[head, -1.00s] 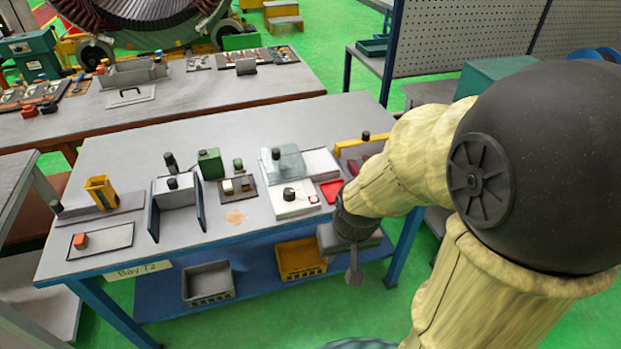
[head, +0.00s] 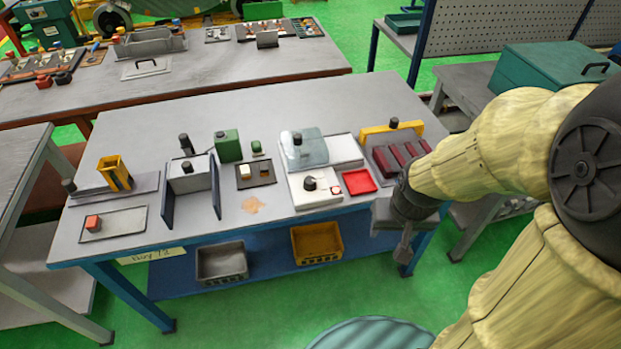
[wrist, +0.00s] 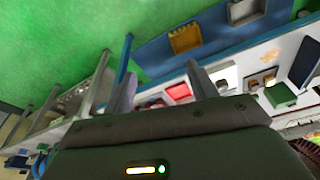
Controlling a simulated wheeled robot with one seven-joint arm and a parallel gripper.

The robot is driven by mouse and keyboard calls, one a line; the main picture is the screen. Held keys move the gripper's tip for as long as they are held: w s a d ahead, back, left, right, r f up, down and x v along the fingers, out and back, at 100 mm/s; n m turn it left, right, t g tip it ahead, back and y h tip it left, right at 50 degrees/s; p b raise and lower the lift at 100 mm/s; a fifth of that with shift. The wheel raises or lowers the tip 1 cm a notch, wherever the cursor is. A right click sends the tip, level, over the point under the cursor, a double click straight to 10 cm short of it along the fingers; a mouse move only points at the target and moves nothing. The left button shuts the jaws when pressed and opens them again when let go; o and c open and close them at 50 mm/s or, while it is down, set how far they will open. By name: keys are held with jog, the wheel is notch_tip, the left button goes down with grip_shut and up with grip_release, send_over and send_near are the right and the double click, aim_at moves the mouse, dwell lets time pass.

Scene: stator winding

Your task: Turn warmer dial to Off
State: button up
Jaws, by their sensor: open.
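The warmer (head: 304,202) is a white unit at the front of the bench, right of its middle, with a translucent pale box (head: 304,150) behind its front panel. A dark round dial (head: 310,184) sits on that panel; its setting is too small to read. My gripper (head: 404,252) hangs pointing down past the bench's front right edge, right of the dial and apart from it. In the wrist view my gripper (wrist: 160,72) shows two spread fingers with nothing between them. The warmer's white panel also shows there (wrist: 227,78), right of the fingers.
A red tray (head: 359,181) and a yellow-handled rack of dark red blocks (head: 392,127) stand right of the warmer. A green box (head: 228,146) and a dark tray of small blocks (head: 256,174) are left. Grey and yellow bins (head: 318,243) sit on the lower shelf.

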jog(key=w+a+r+m+g+p, duration=0.1)
jog(key=w+a+m, duration=0.15)
jog(key=w, duration=0.55)
jog(key=w+a+r+m, duration=0.1)
jog(key=w+a+m, duration=0.15)
jog(key=w, duration=0.55)
jog(key=m+g, duration=0.2)
jog(key=m, duration=0.1)
send_over(309, 181)
jog(key=shift+w+f+p, duration=0.1)
jog(key=shift+p, duration=0.3)
notch_tip(309, 181, down, 17)
jog(key=p, duration=0.3)
jog(key=shift+f, duration=0.2)
jog(key=c, duration=1)
